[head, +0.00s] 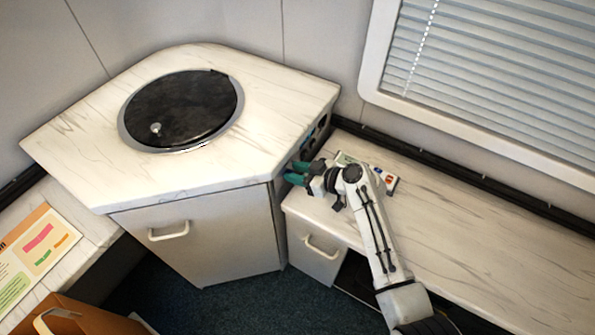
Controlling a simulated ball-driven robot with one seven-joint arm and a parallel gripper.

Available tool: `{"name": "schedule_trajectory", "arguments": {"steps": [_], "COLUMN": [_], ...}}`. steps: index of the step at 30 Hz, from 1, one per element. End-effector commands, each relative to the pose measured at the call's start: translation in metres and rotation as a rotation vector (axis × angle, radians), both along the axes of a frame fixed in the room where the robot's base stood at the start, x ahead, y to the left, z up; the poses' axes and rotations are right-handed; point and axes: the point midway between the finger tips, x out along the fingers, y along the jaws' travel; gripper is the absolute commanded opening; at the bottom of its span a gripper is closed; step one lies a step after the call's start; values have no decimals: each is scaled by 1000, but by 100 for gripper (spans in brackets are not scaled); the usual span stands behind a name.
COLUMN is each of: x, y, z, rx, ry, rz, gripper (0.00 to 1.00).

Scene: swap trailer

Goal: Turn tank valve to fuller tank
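My gripper (291,172) is at the right side of the corner cabinet (215,245), just above the lower counter. Its two teal fingers are apart with a dark gap between them. They point left toward the cabinet's side panel, and I cannot tell whether they touch it. The panel has dark openings (318,132) with a little blue showing, just above and to the right of the fingers. I cannot make out a tank valve, the tanks or any gauges in this view. My wrist hides part of the area around the panel.
A round black lid (182,108) with a knob is set in the cabinet's marbled top. A small coloured card or box (391,182) lies on the lower counter (480,225) behind my arm. The counter's right part is clear. A printed sheet (30,255) and brown box (75,318) are at left.

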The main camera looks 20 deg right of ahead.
Motion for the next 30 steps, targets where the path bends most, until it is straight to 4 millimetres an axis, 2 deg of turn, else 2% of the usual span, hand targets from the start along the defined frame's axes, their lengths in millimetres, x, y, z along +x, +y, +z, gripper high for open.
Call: {"name": "schedule_trajectory", "arguments": {"steps": [5,16,30], "x": [0,0,0], "y": [0,0,-1], "z": [0,0,-1], "rx": [0,0,18], "ry": [0,0,13], "rz": [0,0,-1], "gripper": [36,1,0]}}
